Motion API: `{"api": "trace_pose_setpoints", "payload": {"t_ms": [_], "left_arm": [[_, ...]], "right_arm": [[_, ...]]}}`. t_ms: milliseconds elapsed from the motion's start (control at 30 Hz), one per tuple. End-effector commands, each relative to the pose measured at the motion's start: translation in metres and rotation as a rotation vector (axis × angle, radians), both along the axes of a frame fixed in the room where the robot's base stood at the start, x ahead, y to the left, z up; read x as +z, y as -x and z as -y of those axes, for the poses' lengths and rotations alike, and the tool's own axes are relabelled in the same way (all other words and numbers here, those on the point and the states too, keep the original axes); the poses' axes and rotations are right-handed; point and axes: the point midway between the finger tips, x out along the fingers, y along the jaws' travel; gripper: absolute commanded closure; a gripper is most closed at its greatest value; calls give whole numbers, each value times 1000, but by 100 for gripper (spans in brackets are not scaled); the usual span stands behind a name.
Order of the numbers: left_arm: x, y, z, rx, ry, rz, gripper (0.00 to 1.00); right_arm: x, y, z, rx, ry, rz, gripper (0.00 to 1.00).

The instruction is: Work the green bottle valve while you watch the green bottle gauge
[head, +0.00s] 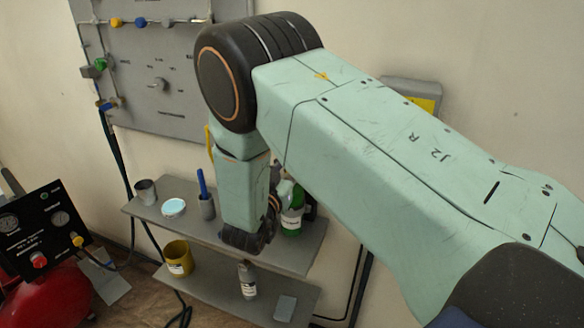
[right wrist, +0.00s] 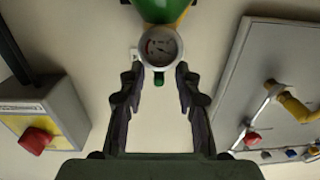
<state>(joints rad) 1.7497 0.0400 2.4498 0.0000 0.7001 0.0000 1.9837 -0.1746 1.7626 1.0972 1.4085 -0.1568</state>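The green bottle (head: 291,222) stands on the upper shelf in the head view, partly behind my right arm. In the right wrist view part of the green bottle (right wrist: 160,9) shows at the top edge. A small green knob (right wrist: 159,79), which looks like the valve, sits just below the gauge in the picture. My right gripper (right wrist: 156,73) is open, its fingers either side of the knob with gaps on both sides. My left gripper is out of view.
A grey wall panel (head: 150,62) carries coloured valves. The upper shelf (head: 285,262) also holds a metal cup (head: 146,192), a light-blue-topped tub (head: 173,208) and a pen holder (head: 207,208). A red tank (head: 60,300) is at left.

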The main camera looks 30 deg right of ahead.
Motion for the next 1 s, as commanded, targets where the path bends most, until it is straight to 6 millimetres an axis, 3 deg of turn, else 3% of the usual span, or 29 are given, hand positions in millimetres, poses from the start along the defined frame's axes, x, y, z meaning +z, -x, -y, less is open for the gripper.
{"api": "trace_pose_setpoints", "payload": {"t_ms": [200,500,867,1000], "left_arm": [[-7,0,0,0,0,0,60],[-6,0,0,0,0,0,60],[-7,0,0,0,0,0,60],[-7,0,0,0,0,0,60]], "right_arm": [[0,-10,14,-1,0,0,67],[1,-12,15,1,2,-1,68],[1,-12,15,1,1,-2,98],[0,-11,15,1,1,-2,100]]}}
